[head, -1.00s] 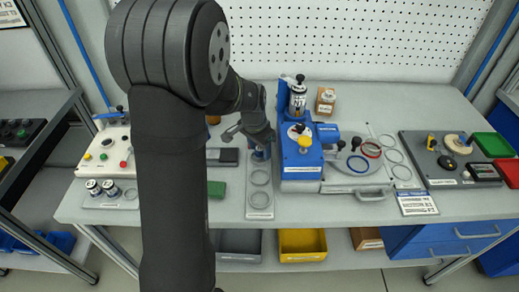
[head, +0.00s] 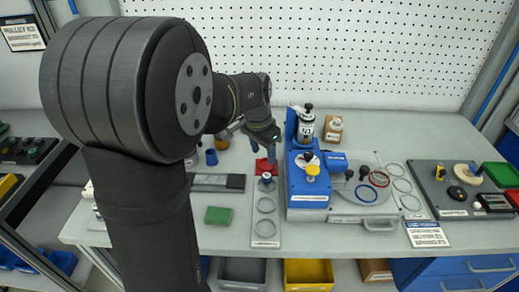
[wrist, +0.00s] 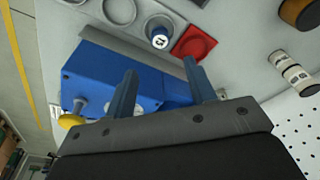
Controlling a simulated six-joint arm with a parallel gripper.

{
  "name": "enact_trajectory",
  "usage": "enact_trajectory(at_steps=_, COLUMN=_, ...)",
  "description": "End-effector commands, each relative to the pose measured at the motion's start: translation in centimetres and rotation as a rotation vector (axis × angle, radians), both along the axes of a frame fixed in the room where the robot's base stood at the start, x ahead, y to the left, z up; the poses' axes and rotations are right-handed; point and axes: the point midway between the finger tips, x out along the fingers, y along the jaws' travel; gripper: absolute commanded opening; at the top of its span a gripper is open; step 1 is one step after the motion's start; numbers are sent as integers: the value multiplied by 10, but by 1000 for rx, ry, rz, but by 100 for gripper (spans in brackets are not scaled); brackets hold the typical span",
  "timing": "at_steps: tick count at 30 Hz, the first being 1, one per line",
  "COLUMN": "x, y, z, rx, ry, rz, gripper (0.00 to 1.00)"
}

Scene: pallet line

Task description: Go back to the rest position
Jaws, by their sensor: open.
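My gripper (head: 264,156) hangs above the back of the bench, left of the blue station (head: 307,190). In the wrist view its two fingers (wrist: 161,90) are spread apart with nothing held between them. Below it, a small dark cylinder with a white marked top (head: 267,178) stands at the back end of a grey strip plate (head: 265,222) with ring outlines. The cylinder also shows in the wrist view (wrist: 159,32), beside a red square tray (wrist: 194,43). My arm covers part of the left bench.
The blue station carries a yellow knob (head: 312,170) and an upright labelled cylinder (head: 306,124) near my gripper. A small brown box (head: 333,129) stands behind. A green block (head: 218,215) lies left of the strip plate. A pegboard (head: 350,55) bounds the back.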

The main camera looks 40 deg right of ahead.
Motion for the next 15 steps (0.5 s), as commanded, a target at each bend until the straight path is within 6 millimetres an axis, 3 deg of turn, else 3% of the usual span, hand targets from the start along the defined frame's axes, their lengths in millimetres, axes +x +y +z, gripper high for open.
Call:
enact_trajectory(at_steps=7, x=0, y=-3, z=-18, rx=3, ry=2, rz=0, gripper=50)
enact_trajectory(at_steps=15, x=0, y=-10, z=-69, rx=3, ry=2, rz=0, gripper=50)
